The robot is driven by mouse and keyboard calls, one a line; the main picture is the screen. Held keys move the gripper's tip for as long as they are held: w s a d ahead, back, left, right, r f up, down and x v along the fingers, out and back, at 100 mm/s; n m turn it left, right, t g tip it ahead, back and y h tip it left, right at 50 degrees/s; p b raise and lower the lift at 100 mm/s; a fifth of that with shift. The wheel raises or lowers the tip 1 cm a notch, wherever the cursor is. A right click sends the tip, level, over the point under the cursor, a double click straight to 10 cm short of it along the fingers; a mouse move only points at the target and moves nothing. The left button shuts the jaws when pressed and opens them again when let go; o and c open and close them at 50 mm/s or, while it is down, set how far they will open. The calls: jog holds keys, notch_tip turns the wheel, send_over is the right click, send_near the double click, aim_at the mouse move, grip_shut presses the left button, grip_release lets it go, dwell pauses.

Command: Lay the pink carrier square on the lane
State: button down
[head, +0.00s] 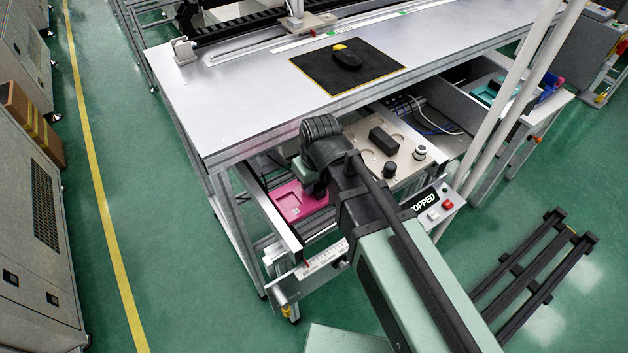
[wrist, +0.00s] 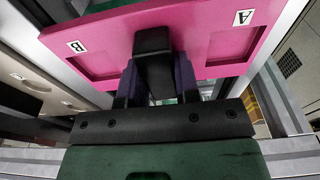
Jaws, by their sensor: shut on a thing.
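The pink carrier (head: 297,203) shows in the head view below the near left corner of the big table, between metal rails. My arm covers its right part. In the wrist view, the pink carrier (wrist: 110,38) spans the top, with a recess marked B at left and one marked A at right. My gripper (wrist: 155,75) is shut on the carrier's black middle grip (wrist: 153,42). The lane seems to be the railed bay under the table; its left rail (head: 268,217) runs close beside the carrier. I cannot tell whether the carrier touches the lane or hangs above it.
The grey tabletop (head: 230,105) overhangs the bay. A beige plate (head: 402,166) with a black block (head: 383,141) and knobs lies just right of my wrist. A ruled scale (head: 322,258) crosses the front. A "STOPPED" panel (head: 436,211) and white poles stand right.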

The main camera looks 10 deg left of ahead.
jog(key=shift+f, duration=0.2)
jog(key=c, duration=0.8)
grip_release()
jog(key=r+p, duration=0.7)
jog(key=s+d+r+p, duration=0.1)
jog(key=r+p, duration=0.2)
jog(key=shift+r, duration=0.4)
jog(key=d+m, duration=0.3)
jog(key=d, duration=0.6)
jog(key=d+m, duration=0.3)
jog(key=d, duration=0.6)
jog(key=d+m+g+h, duration=0.1)
jog(key=d+m, duration=0.2)
jog(key=d, duration=0.7)
jog(key=shift+s, duration=0.15)
